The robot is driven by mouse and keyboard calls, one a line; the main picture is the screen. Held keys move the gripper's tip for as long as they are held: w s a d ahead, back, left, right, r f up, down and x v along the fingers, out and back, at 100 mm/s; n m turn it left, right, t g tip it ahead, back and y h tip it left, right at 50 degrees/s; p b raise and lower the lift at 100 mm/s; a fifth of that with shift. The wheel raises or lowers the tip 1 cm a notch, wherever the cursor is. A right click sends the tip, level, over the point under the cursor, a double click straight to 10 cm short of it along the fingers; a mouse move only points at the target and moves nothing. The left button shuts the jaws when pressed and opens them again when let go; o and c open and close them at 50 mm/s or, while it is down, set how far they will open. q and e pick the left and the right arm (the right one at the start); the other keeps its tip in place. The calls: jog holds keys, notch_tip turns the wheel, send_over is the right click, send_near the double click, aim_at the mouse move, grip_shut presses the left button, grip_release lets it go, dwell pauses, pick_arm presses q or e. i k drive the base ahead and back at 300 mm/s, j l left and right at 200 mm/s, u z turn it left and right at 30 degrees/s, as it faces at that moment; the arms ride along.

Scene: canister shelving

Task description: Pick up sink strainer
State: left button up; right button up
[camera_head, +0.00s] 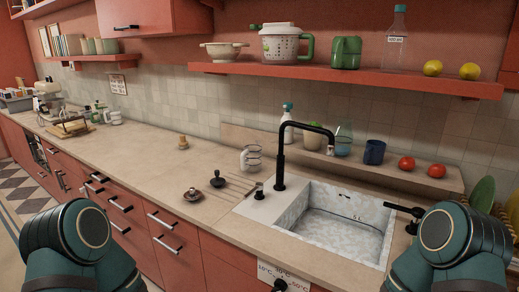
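A small dark round piece with an upright knob (217,179) lies on the counter left of the sink, by the drain grooves. It looks like a sink strainer or plug. A brownish round dish-like piece (193,195) lies just left of it, nearer the counter's front edge. I cannot tell for sure which of the two is the strainer. Both are uncovered and nothing touches them. Only teal links of my two arms show at the lower left and lower right. Neither gripper is in view.
The marble sink (340,228) with its tall black faucet (281,160) is right of these pieces. A glass jar (255,158) and a white mug (245,161) stand behind them. A small wooden piece (183,143) stands farther back. The counter (140,155) to the left is mostly clear.

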aim_at(192, 195)
jog(key=j+z, duration=0.15)
jog(key=z, duration=0.25)
jog(key=i+j+z, duration=0.1)
jog(key=z, duration=0.35)
jog(key=j+z, duration=0.25)
jog(key=z, duration=0.15)
jog(key=j+z, duration=0.25)
jog(key=j, duration=0.2)
jog(key=j+z, duration=0.3)
jog(key=j, duration=0.15)
jog(key=k+j, duration=0.1)
jog(key=j, duration=0.3)
jog(key=k+j+z, duration=0.1)
jog(key=j, duration=0.3)
jog(key=k+j+z, duration=0.1)
jog(key=j, duration=0.3)
jog(key=k+j, duration=0.1)
jog(key=j, duration=0.25)
jog(key=k+j+z, duration=0.1)
jog(key=j, duration=0.3)
